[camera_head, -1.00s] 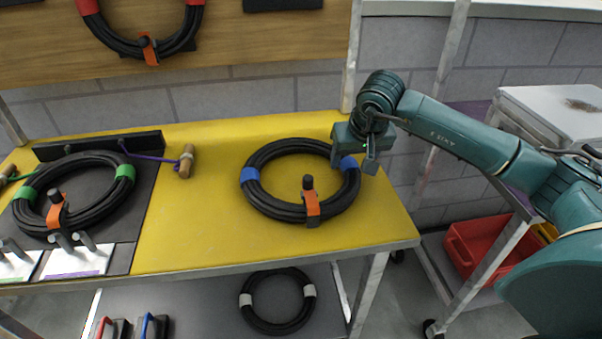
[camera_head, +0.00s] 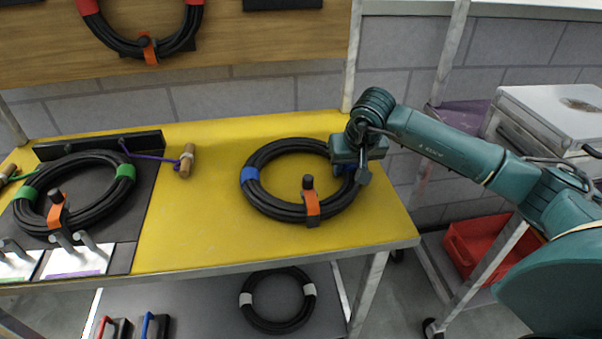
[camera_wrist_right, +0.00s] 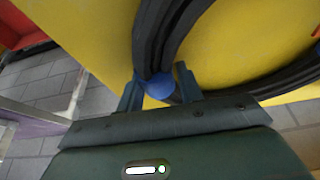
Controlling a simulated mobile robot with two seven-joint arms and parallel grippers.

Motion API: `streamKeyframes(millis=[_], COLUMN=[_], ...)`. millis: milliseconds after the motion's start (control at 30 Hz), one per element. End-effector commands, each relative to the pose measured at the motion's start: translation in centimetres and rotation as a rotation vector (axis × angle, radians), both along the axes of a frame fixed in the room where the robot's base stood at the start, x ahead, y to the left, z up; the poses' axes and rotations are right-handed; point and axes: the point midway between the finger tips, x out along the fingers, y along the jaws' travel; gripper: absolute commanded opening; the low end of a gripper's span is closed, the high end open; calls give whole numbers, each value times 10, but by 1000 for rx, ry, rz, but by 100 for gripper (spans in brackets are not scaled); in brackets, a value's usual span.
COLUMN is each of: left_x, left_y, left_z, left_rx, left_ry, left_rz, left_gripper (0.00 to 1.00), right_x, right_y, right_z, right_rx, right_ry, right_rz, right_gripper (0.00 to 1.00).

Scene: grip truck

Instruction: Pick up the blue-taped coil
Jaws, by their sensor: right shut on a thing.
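The blue-taped coil (camera_head: 268,205) is a black cable loop lying on the yellow table. It has blue tape on its left and right sides and an orange strap with a black knob at its front. My right gripper (camera_head: 351,174) is at the coil's right side and covers most of the blue tape there. In the right wrist view, the fingers of my right gripper (camera_wrist_right: 158,90) stand on both sides of the blue tape (camera_wrist_right: 159,86) and are shut on the coil (camera_wrist_right: 150,45). My left gripper is not in view.
A green-taped coil (camera_head: 92,214) lies on a dark mat at the left. A white-taped coil (camera_head: 276,325) is on the lower shelf. A red-taped coil hangs on the board (camera_head: 250,45).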

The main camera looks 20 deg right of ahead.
Motion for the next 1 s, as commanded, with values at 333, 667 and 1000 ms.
streamKeyframes(millis=[333, 667, 1000], left_x=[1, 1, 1], left_y=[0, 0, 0], left_z=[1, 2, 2], left_rx=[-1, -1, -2], left_ry=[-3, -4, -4], left_rz=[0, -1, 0], left_gripper=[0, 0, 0], right_x=[0, 2, 3], right_y=[0, 1, 0], right_z=[0, 5, 39], right_rx=[0, 5, 5], right_ry=[-1, -13, -17], right_rz=[0, -1, -2], right_gripper=[0, 0, 0])
